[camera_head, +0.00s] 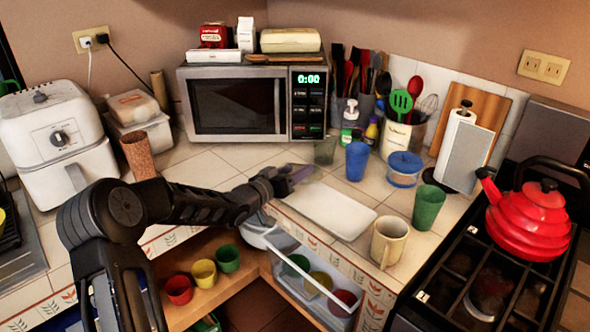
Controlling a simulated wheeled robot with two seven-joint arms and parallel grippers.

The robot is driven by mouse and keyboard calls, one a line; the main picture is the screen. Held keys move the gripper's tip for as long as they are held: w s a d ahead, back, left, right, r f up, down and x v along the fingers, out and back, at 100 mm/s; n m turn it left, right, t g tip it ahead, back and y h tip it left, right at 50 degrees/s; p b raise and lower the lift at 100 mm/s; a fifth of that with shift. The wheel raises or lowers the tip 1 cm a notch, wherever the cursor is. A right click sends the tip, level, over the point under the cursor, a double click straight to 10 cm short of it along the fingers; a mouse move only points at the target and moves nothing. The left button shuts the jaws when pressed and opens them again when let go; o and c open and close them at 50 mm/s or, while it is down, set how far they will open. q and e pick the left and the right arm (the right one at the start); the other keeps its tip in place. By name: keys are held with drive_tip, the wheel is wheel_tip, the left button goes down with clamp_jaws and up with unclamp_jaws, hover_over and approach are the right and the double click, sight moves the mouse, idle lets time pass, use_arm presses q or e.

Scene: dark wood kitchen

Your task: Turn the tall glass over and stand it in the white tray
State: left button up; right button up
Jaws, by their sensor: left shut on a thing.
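My left gripper (284,181) reaches in from the left over the counter. It is shut on a glass (303,174), a see-through, faintly purple thing at the fingertips, which looks tilted on its side. Its rim and base are too small and blurred to tell apart. The white tray (326,210) lies flat on the counter just right of and below the gripper. Its visible surface is empty. The glass is near the tray's back left end, and I cannot tell how high above it. My right gripper is not in view.
The microwave (240,104) is behind; the stove with a red kettle (528,222) is right.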

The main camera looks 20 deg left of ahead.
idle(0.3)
use_arm(q)
drive_tip(key=o, duration=1.8)
drive_tip(key=shift+f, duration=0.1)
drive_tip(key=shift+s+a, duration=0.2)
drive_tip(key=shift+s, duration=0.35)
drive_tip(key=b+v, duration=0.1)
drive_tip(key=v, duration=0.5)
drive_tip(key=shift+s, duration=0.3)
